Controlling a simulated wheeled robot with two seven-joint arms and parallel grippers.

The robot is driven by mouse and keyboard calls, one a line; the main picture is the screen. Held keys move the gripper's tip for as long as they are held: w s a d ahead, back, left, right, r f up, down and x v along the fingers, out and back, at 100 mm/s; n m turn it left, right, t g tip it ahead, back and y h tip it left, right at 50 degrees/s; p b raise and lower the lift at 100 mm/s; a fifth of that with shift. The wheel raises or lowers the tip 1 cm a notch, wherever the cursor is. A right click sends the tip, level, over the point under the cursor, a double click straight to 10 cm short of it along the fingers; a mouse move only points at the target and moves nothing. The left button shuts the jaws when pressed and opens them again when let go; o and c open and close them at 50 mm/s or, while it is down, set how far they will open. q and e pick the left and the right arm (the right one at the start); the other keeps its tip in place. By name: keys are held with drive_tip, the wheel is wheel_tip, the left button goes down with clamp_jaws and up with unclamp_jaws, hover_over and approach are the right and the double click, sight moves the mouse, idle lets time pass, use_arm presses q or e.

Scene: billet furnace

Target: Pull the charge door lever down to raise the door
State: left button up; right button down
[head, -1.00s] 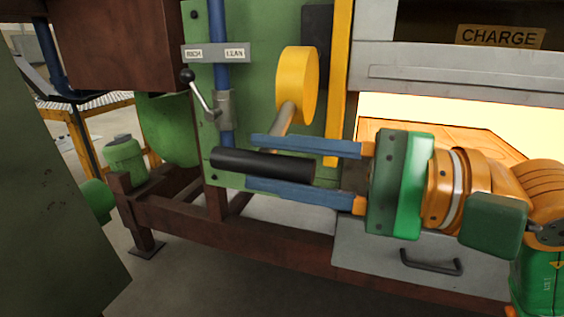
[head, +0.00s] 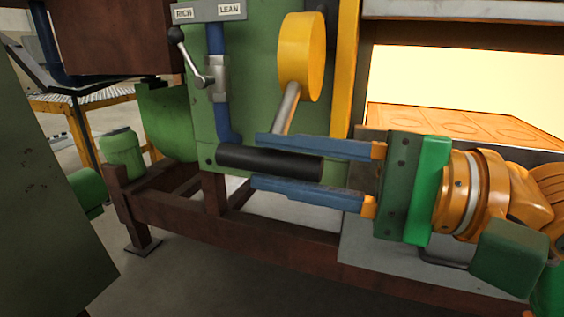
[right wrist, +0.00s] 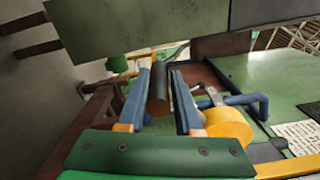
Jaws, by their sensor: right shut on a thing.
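The charge door lever has a black cylindrical grip (head: 268,162) on a grey rod (head: 286,108) that runs up to a round yellow hub (head: 301,57) on the green panel. My right gripper (head: 258,161) comes in from the right with its blue fingers above and below the grip, shut on it. In the right wrist view the grip (right wrist: 158,90) lies between the two fingers. The grey charge door (head: 460,10) shows only its lower edge at the top of the head view, above a wide, bright furnace opening (head: 460,80). My left gripper is not in view.
A small mixture lever with a black knob (head: 176,34) sits left of the hub, under a RICH/LEAN plate (head: 209,12). A yellow upright bar (head: 346,70) stands right of the hub. A brown frame beam (head: 270,235) runs below the grip. A dark green cabinet (head: 45,190) fills the left foreground.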

drive_tip(key=shift+w+f, duration=0.1)
drive_tip(key=shift+f, duration=0.3)
drive_tip(key=c, duration=0.8)
unclamp_jaws()
drive_tip(key=shift+c, duration=0.2)
drive_tip(key=shift+o, duration=0.9)
drive_tip(key=shift+d, duration=0.1)
drive_tip(key=shift+w, duration=0.2)
